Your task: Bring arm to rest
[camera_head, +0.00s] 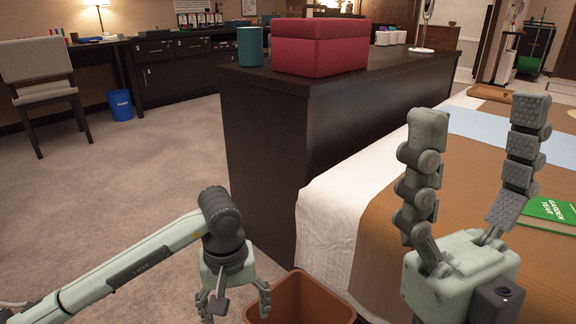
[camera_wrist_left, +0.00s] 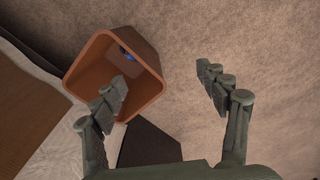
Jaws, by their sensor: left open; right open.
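My left gripper (camera_head: 236,300) points down at the lower middle of the head view, beside and partly in front of a brown bin (camera_head: 298,300). In the left wrist view my left gripper (camera_wrist_left: 165,90) has its fingers spread and nothing between them. One finger overlaps the bin (camera_wrist_left: 150,95), which holds something small and blue (camera_wrist_left: 125,50) inside. My right gripper (camera_head: 478,140) stands upright at the right of the head view, over the bed, with its fingers wide apart and empty.
A dark cabinet (camera_head: 270,150) carries a red box (camera_head: 320,47) and a teal cylinder (camera_head: 250,46). The bed (camera_head: 335,215) has a green book (camera_head: 548,212) on it. A chair (camera_head: 40,75) and a blue bin (camera_head: 121,104) stand far left. Carpet at left is clear.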

